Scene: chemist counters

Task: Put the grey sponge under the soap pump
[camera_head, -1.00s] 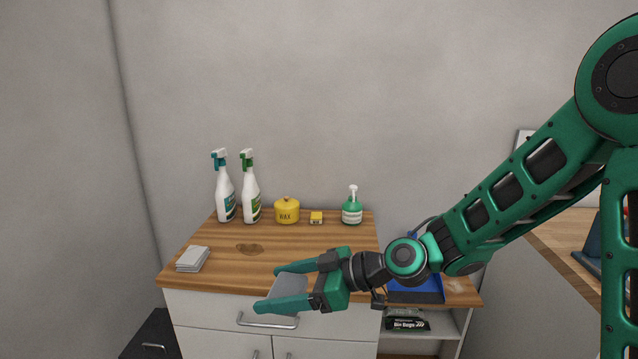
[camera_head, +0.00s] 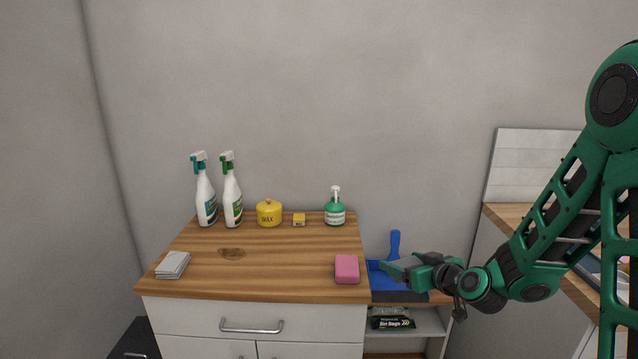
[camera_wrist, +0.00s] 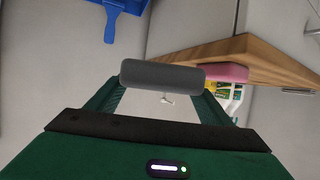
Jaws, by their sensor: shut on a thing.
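The soap pump (camera_head: 335,212) is a green bottle with a white label and white pump head. It stands upright at the back right of the wooden counter top. My gripper (camera_head: 394,269) is to the right of the counter, in front of the blue dustpan. It is shut on the grey sponge (camera_wrist: 162,76), which spans the two green fingers in the wrist view. In the head view the sponge (camera_head: 405,263) shows only as a small grey patch between the fingers.
A pink sponge (camera_head: 347,269) lies at the counter's (camera_head: 290,262) front right. Grey cloths (camera_head: 172,264) lie at front left. A blue dustpan (camera_head: 378,279) is right of the counter. The counter's middle is clear.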

